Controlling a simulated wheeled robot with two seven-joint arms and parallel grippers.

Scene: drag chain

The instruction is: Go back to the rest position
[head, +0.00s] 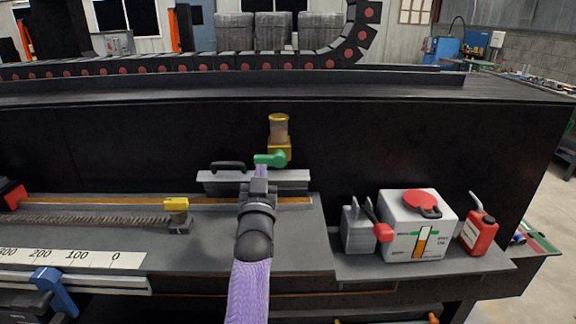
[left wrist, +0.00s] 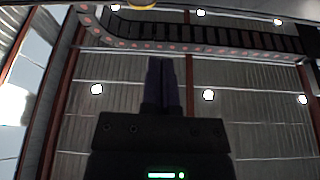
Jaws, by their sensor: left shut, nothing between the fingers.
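My left gripper (head: 259,188) is in the middle of the head view, at the end of a purple-sleeved arm that comes up from the bottom edge. It is in front of the grey metal bar with a black handle and just below the green lever (head: 270,159). In the left wrist view its fingers (left wrist: 162,85) are together and empty, pointing up toward the ceiling. Whether it touches the bar or lever cannot be told. My right gripper is in neither view.
A drag chain (head: 200,68) runs along the back. A brass-topped cup (head: 279,128) is on the black wall above the lever. A white box with a red cap (head: 418,228), a grey can (head: 358,229) and a red oil can (head: 478,232) stand on the right ledge. A scale (head: 75,258) lies at left.

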